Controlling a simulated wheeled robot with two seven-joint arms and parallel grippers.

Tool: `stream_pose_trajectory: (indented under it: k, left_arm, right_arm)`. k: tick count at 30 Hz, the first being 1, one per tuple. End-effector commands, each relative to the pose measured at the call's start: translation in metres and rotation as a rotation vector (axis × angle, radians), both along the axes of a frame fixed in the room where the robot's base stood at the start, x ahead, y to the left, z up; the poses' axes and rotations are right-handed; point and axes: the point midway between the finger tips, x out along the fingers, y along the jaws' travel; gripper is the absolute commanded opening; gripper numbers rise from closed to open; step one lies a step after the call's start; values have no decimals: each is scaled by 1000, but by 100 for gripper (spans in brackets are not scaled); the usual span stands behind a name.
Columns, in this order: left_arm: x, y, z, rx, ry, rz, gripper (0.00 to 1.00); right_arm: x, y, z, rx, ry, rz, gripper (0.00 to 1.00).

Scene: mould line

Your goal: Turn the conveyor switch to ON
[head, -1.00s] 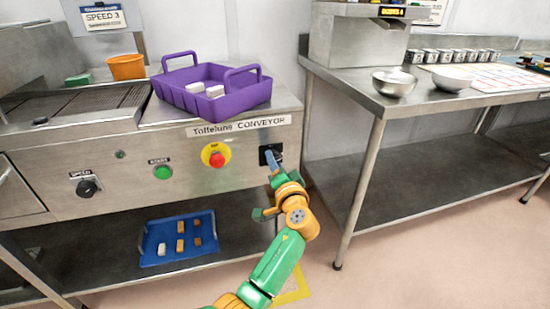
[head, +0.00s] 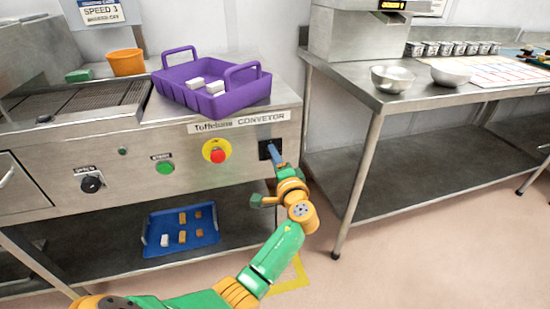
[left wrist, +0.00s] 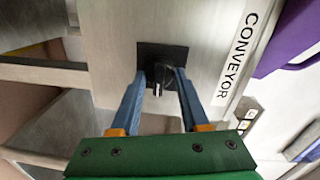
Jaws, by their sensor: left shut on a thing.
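The conveyor switch is a dark knob (left wrist: 168,76) on a square black plate (head: 265,150), at the right end of the steel conveyor front, under the label CONVEYOR. My left gripper (head: 272,150) reaches up to it from below right. In the left wrist view the blue fingers (left wrist: 161,78) stand on either side of the knob, shut on it. A pale mark shows on the knob, but I cannot read the switch position. The fingers partly cover the plate in the head view. My right gripper is not in view.
Left of the switch on the same panel are a red stop button (head: 217,155) on yellow, a green start button (head: 165,167) and a speed knob (head: 91,183). A purple crate (head: 232,98) stands above. A blue tray (head: 150,252) lies on the lower shelf. A steel table (head: 390,103) stands right.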

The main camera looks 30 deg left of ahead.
Motion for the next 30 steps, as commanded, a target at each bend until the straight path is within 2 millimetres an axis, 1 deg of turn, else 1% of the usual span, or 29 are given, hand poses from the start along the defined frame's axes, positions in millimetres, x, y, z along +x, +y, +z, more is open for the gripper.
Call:
stream_pose_trajectory:
  k: [6, 7, 10, 18, 20, 27, 30]
  left_arm:
    - [0, 0, -1, 1, 2, 0, 0]
    - [0, 0, -1, 1, 2, 0, 48]
    - [0, 0, 0, 0, 1, 0, 75]
    - [0, 0, 0, 0, 0, 0, 75]
    - [-2, -4, 0, -1, 0, -2, 75]
    - [-34, -41, 3, -3, 0, -2, 75]
    - [-43, -51, 3, -1, 1, -1, 75]
  right_arm:
    - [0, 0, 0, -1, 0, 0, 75]
    - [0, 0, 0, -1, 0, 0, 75]
    - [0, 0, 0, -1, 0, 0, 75]
    - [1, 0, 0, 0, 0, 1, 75]
    - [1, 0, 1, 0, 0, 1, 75]
    - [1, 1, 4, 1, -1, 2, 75]
    - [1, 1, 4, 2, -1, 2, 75]
